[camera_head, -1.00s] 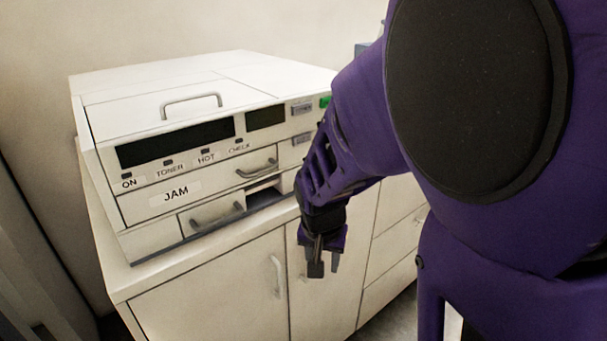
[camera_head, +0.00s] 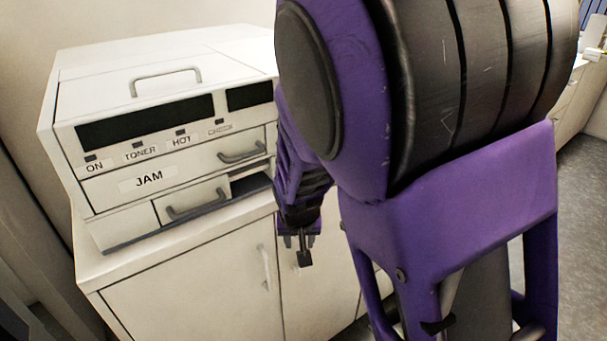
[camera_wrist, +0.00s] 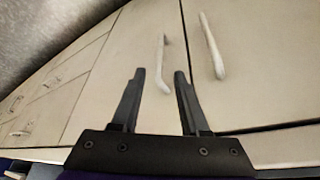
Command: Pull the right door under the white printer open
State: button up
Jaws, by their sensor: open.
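The white printer (camera_head: 100,68) stands on a pale cabinet. The right door (camera_head: 322,290) of the cabinet is shut, and my arm covers part of it. The right door also shows in the wrist view (camera_wrist: 122,60), where the picture is turned over and it lies left of the left door. Its pale bar handle (camera_wrist: 162,60) has one end between my fingertips in the picture. I cannot tell how deep the handle sits between them. My gripper (camera_head: 298,247) is open in front of the right door, and its two fingers (camera_wrist: 159,75) point at the door face.
The shut left door (camera_head: 190,295) has its own handle (camera_head: 265,267), close beside my gripper; this handle also shows in the wrist view (camera_wrist: 211,45). Drawers (camera_wrist: 50,85) lie on the right door's other side. The counter edge (camera_head: 170,248) overhangs above. Grey floor (camera_head: 578,205) is clear at right.

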jog(key=b, duration=0.3)
send_over(300, 272)
jog(key=f, duration=1)
jog(key=shift+w+f, duration=0.15)
jog(key=shift+w, duration=0.15)
grip_shut()
dwell(0.4)
